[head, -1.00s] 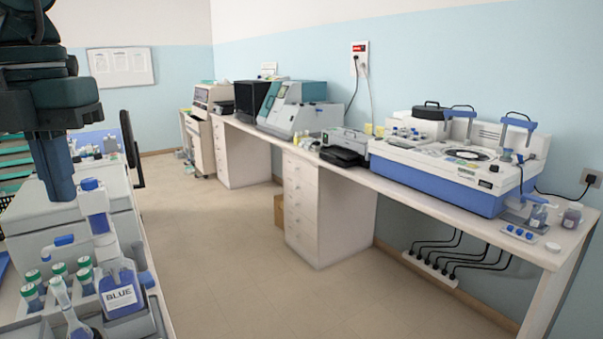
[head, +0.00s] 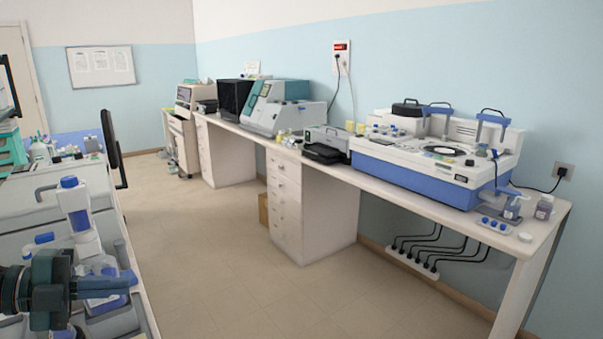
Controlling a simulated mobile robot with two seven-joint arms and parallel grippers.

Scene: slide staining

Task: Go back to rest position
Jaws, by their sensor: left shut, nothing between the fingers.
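My left gripper (head: 128,281) is at the lower left of the head view, dark with blue fingers. Its fingers point right and are shut with nothing between them. It is in front of the blue-capped bottles on the left bench and hides part of them. A bottle with a blue cap (head: 70,183) stands just behind and above it. My right gripper is not in view.
A white and blue staining machine (head: 420,178) stands on the long wall bench (head: 540,226) at right, with small bottles at its end. A dark monitor (head: 112,148) stands on the left bench. The floor (head: 215,270) between the benches is clear.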

